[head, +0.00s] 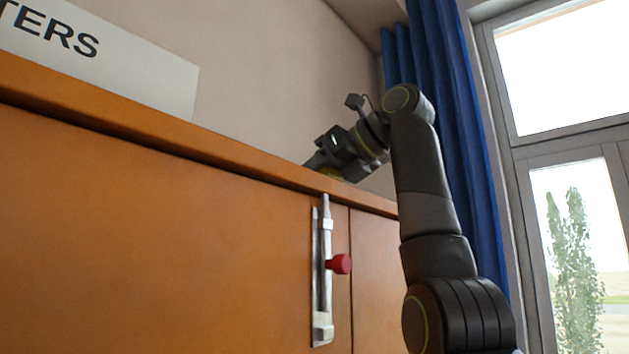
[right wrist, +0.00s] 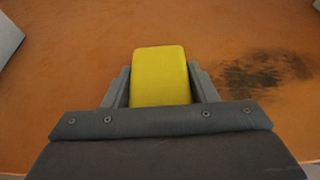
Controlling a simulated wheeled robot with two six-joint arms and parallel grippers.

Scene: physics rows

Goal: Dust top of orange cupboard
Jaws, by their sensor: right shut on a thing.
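The orange cupboard (head: 200,230) fills the left and middle of the head view, and its top is seen nearly edge-on. In the right wrist view its orange top (right wrist: 60,85) shows a dark dusty smudge (right wrist: 262,74) to the right of the gripper. My right gripper (right wrist: 161,80) is shut on a yellow block-like sponge (right wrist: 160,75) over the top. I cannot tell whether the sponge touches the surface. In the head view my right gripper (head: 325,172) is at the cupboard's top edge, with the sponge mostly hidden. My left gripper is not in view.
A white sign (head: 120,60) with dark letters stands on the cupboard top at left. A metal latch (head: 322,280) with a red knob (head: 340,264) sits on the front. A blue curtain (head: 455,130) and a window are at right.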

